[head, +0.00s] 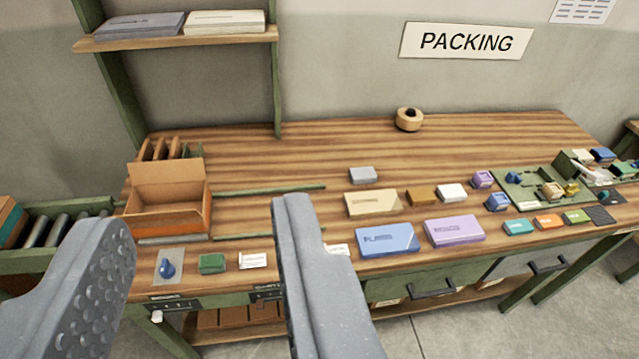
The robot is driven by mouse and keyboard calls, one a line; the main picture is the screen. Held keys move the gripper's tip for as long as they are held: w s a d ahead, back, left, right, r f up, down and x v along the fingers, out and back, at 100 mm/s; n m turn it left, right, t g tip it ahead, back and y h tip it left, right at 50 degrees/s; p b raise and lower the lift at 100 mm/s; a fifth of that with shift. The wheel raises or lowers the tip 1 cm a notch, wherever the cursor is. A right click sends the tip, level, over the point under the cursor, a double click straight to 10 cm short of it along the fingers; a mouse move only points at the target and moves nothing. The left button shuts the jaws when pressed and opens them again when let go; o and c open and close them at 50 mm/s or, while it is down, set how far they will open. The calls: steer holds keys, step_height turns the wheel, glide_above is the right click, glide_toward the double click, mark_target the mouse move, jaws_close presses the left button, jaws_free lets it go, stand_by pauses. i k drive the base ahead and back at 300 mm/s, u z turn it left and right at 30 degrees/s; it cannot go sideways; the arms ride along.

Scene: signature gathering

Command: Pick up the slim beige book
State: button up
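A slim beige book (373,203) lies flat on the wooden packing table, near the middle, behind a blue book (387,240). My gripper (200,218) is in the foreground with its two grey fingers spread wide. It is open, with nothing held between the fingers. The fingers appear nearer the camera than the table, and the beige book is to the right of the right finger, apart from it.
A lilac book (455,231) lies right of the blue one. An open cardboard box (168,215) stands at the left. Small blocks and a green tray (520,194) are at the right. A tape roll (408,119) sits at the back, where the tabletop is mostly clear.

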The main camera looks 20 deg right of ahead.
mark_target(386, 202)
steer(key=u, duration=0.25)
steer(key=i, duration=1.25)
steer(key=z, duration=0.55)
steer(key=i, duration=0.5)
steer(key=z, duration=0.5)
